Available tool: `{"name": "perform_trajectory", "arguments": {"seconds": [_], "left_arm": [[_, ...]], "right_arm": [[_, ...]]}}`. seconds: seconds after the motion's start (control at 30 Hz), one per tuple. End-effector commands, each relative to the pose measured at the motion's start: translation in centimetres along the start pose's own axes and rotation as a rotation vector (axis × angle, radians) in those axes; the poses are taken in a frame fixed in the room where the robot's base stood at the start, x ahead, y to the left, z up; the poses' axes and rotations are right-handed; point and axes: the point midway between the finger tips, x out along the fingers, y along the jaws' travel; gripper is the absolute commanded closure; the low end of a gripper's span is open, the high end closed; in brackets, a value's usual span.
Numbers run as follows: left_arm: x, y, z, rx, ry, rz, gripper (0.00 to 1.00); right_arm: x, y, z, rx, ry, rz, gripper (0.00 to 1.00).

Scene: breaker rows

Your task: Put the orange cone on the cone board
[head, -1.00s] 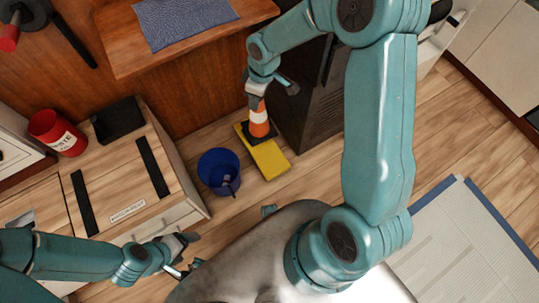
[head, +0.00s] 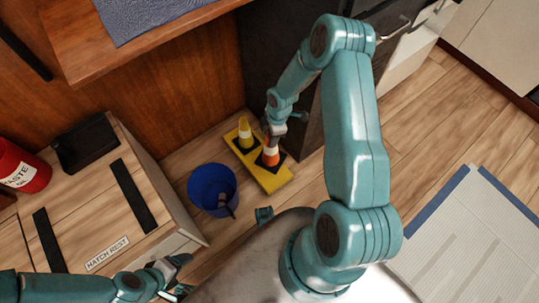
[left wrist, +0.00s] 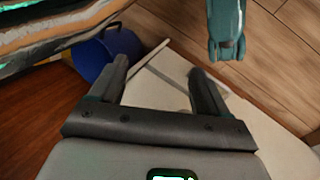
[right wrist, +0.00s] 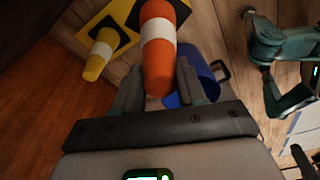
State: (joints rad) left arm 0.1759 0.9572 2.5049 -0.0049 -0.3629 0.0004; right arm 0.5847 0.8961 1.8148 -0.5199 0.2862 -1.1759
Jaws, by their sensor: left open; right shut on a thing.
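The orange cone (head: 271,156) with a white band and black base is in my right gripper (head: 273,136), which is shut on its upper part. It stands about upright over the middle of the yellow cone board (head: 268,181); I cannot tell whether its base touches the board. A yellow cone (head: 244,132) with a white band stands at the board's far end. The right wrist view shows the orange cone (right wrist: 158,52) between the fingers (right wrist: 158,88) and the yellow cone (right wrist: 100,50) beside it. My left gripper (head: 180,272) is open and empty, also in the left wrist view (left wrist: 160,78).
A blue bucket (head: 198,193) with something inside stands left of the board. A wooden-topped cabinet labelled hatch rest (head: 140,225) is further left. A dark cabinet (head: 262,60) stands close behind my right forearm.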

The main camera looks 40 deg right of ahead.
Motion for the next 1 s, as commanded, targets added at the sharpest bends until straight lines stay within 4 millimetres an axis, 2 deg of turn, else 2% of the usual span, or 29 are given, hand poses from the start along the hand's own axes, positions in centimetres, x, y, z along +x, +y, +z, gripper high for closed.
{"name": "perform_trajectory", "arguments": {"seconds": [0.03, 0.1, 0.2, 0.3, 0.47, 0.7, 1.0], "left_arm": [[1.1, -0.4, 0.0, -0.001, 0.000, 0.000, 0.23], [1.7, -0.7, -0.2, -0.005, 0.004, 0.000, 0.23], [2.3, -1.1, -0.5, -0.011, 0.011, -0.001, 0.23], [2.6, -1.3, -0.6, -0.015, 0.015, -0.002, 0.23], [2.8, -1.5, -0.8, -0.018, 0.018, -0.002, 0.23], [4.1, -2.2, -1.1, -0.027, 0.027, -0.003, 0.23], [4.0, -2.2, -1.1, -0.028, 0.028, -0.003, 0.23]], "right_arm": [[2.2, -0.1, 0.3, 0.000, 0.000, -0.002, 1.00], [4.2, -0.1, 0.7, 0.001, 0.000, -0.002, 1.00], [6.5, 0.0, 1.0, 0.002, 0.000, 0.001, 1.00], [7.9, 0.1, 1.1, 0.001, 0.000, 0.002, 1.00], [8.9, 0.2, 1.2, 0.001, 0.000, 0.002, 1.00], [12.6, 0.3, 1.7, 0.001, -0.001, 0.001, 1.00], [12.8, 0.3, 1.7, 0.001, -0.001, 0.003, 1.00]]}}
